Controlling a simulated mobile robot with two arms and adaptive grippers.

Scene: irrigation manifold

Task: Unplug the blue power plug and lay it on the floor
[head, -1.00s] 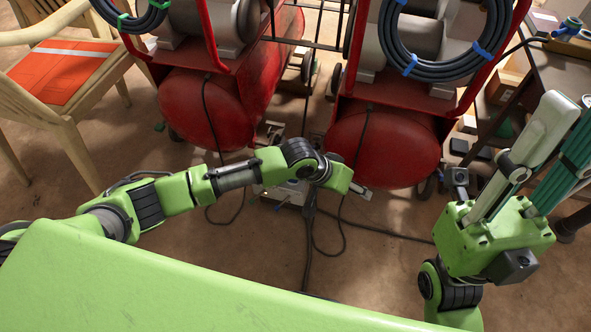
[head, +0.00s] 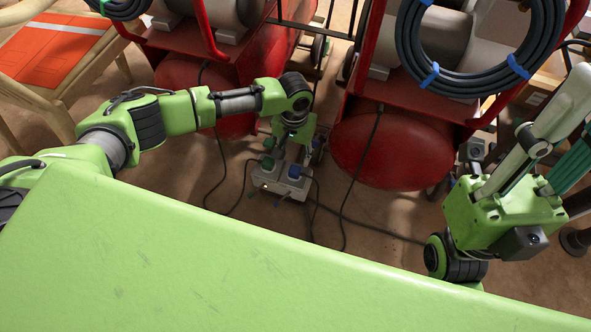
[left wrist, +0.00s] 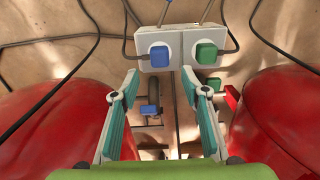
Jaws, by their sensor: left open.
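The blue power plug (left wrist: 160,56) sits in the left socket of a pale outlet box (left wrist: 158,36) in the left wrist view, beside a green plug (left wrist: 207,53) on its right. The blue plug also shows at the right of the box in the head view (head: 294,171). My left gripper (left wrist: 160,76) is open and empty. In the left wrist view its fingertips lie to either side below the blue plug, apart from it. In the head view my left gripper points down just behind the box, partly hidden by its wrist. My right gripper (head: 555,145) is raised at the right, its tips cut off.
Red tanks (head: 380,155) stand behind and beside the outlet box. Dark cables (head: 348,195) run across the floor around it. A wooden chair (head: 60,95) stands at the left, and coiled hoses (head: 470,85) hang above. Bare floor (head: 395,215) lies front right of the box.

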